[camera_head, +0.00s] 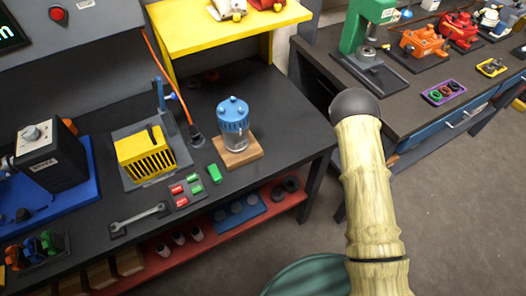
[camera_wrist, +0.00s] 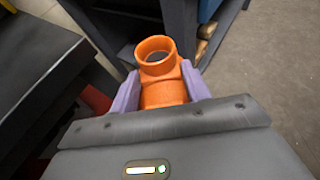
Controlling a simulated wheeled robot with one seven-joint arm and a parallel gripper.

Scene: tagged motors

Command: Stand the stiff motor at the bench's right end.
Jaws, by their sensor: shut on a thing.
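My gripper (camera_wrist: 160,86), with two lavender fingers, is shut on an orange motor-like part (camera_wrist: 163,93) in the wrist view. The part has a round open ring at its far end, and its lower portion is hidden by my gripper. The head view shows neither my gripper nor the held part. On the right bench (camera_head: 425,112) stand an orange machine (camera_head: 423,43), a red one (camera_head: 459,29) and a white-and-dark one (camera_head: 489,18). I cannot read any tags on them, nor tell which is stiff.
The left dark bench (camera_head: 285,110) holds a blue-lidded glass jar (camera_head: 233,115), a yellow slotted box (camera_head: 146,150), a wrench (camera_head: 140,217) and a black box (camera_head: 48,157). A green press (camera_head: 367,35) stands on the right bench beside a purple tray (camera_head: 443,92). Grey floor lies open at right.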

